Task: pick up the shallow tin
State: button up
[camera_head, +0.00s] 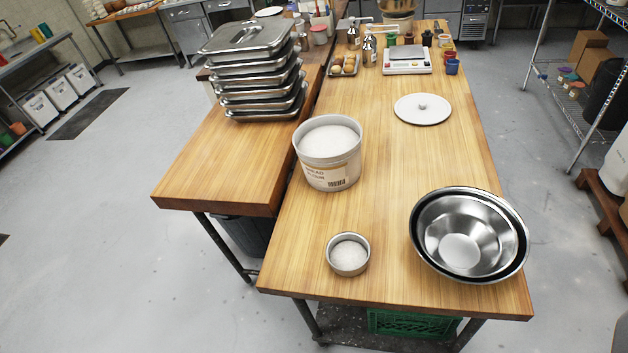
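A small round shallow tin (348,255) with grey metal sides stands upright near the front edge of the wooden table (390,210). Something white fills most of its inside. It stands apart from the other things, with bare wood around it. My gripper does not show in the head camera view.
A white tub (328,155) of white powder stands behind the tin. Nested steel bowls (468,235) stand to its right. A white round lid (422,109), a scale (406,60) and small jars are further back. Stacked steel pans (250,70) stand on the left table.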

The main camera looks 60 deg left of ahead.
aim_at(348, 254)
jog(key=k, duration=0.75)
jog(key=u, duration=1.2)
jog(key=i, duration=0.6)
jog(key=z, duration=0.55)
